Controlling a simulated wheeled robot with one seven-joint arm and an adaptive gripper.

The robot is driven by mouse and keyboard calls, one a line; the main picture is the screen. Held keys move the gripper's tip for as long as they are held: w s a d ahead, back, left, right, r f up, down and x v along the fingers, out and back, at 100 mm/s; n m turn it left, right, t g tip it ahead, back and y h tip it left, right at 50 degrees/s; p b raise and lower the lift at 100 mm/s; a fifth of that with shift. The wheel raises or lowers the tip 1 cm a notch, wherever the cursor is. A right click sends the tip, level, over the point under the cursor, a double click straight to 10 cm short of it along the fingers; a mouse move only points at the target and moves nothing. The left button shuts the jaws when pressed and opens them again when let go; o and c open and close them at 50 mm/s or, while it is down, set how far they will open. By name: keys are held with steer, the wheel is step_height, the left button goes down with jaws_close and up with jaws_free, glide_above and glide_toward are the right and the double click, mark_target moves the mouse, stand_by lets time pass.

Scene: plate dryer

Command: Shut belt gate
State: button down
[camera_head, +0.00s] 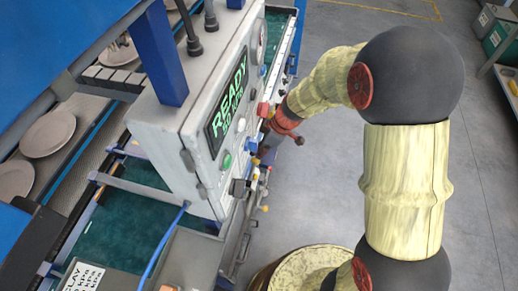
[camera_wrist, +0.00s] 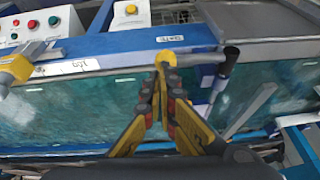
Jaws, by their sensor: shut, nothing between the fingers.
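My gripper (camera_wrist: 163,80) is shut and empty in the wrist view, its yellow-and-black fingers meeting at the tips. A round yellow knob or bar end (camera_wrist: 166,58) lies just beyond the fingertips; I cannot tell whether they touch it. A bar runs right from it to a black grip (camera_wrist: 230,57). Teal see-through panels (camera_wrist: 100,108) stand below the blue frame; I cannot tell which part is the belt gate. In the head view my arm reaches down to the right side of the machine, below the control box, and the fingers are hard to make out.
The grey control box (camera_head: 185,115) with a green READY screen (camera_head: 228,95) stands on the machine. Plates (camera_head: 47,134) lie on the belt at left. A button panel (camera_wrist: 40,25) and a yellow part (camera_wrist: 16,68) are at left in the wrist view.

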stand_by(0.3)
steer(key=shift+w+f+g, duration=0.15)
steer(key=shift+f+g, duration=0.2)
steer(key=shift+g, duration=0.05)
